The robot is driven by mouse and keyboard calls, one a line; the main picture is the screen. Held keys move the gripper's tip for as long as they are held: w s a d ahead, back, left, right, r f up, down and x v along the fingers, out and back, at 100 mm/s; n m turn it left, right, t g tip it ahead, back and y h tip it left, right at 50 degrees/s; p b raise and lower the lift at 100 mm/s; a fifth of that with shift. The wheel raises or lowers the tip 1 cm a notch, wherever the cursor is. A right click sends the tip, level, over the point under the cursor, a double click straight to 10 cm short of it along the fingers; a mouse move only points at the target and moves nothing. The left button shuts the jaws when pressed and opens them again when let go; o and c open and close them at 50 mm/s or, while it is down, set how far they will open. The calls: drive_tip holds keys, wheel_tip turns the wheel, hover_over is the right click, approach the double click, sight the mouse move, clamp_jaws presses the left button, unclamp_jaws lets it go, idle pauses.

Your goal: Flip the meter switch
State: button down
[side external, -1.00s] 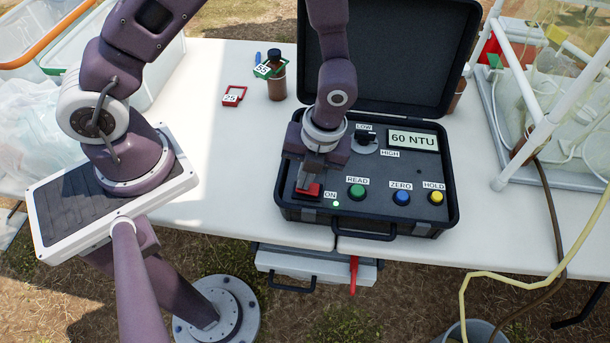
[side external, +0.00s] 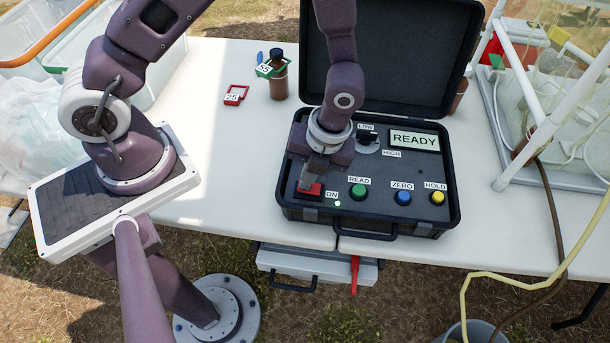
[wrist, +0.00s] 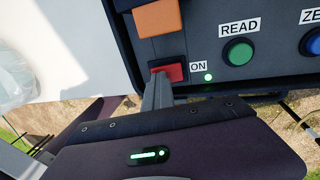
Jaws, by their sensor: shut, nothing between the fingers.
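The meter is set in an open black case (side external: 293,214) on the white table, and its display (side external: 414,140) reads READY. The red switch (side external: 315,189) sits at the panel's front left beside an ON label (side external: 332,196), with a green light (side external: 337,204) lit near it. In the wrist view the red switch (wrist: 172,72) is partly covered by my fingertips. My gripper (side external: 305,183) is shut and empty, its tips at the switch, touching or very close. An orange flap (wrist: 158,18) stands beyond the switch in the wrist view.
The panel also has a green READ button (side external: 357,191), a blue ZERO button (side external: 403,198), a yellow HOLD button (side external: 437,198) and a LOW/HIGH knob (side external: 367,137). A brown bottle (side external: 279,85) and a red tag (side external: 236,96) stand left of the case. A white pipe frame (side external: 532,140) is at right.

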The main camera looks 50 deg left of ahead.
drive_tip(key=shift+w+d, duration=0.45)
drive_tip(key=shift+d, duration=0.1)
wheel_tip(320, 180, up, 14)
drive_tip(key=w+d, duration=0.1)
drive_tip(key=shift+w+f, duration=0.1)
drive_tip(key=shift+a, duration=0.15)
approach(319, 190)
drive_tip(key=s+a+f, duration=0.1)
drive_tip(key=f, duration=0.1)
drive_tip(key=s+a+f, duration=0.1)
drive_tip(key=f, duration=0.1)
drive_tip(key=s+a+f, duration=0.1)
drive_tip(key=f, duration=0.1)
drive_tip(key=shift+s+a, duration=0.1)
drive_tip(key=shift+a, duration=0.05)
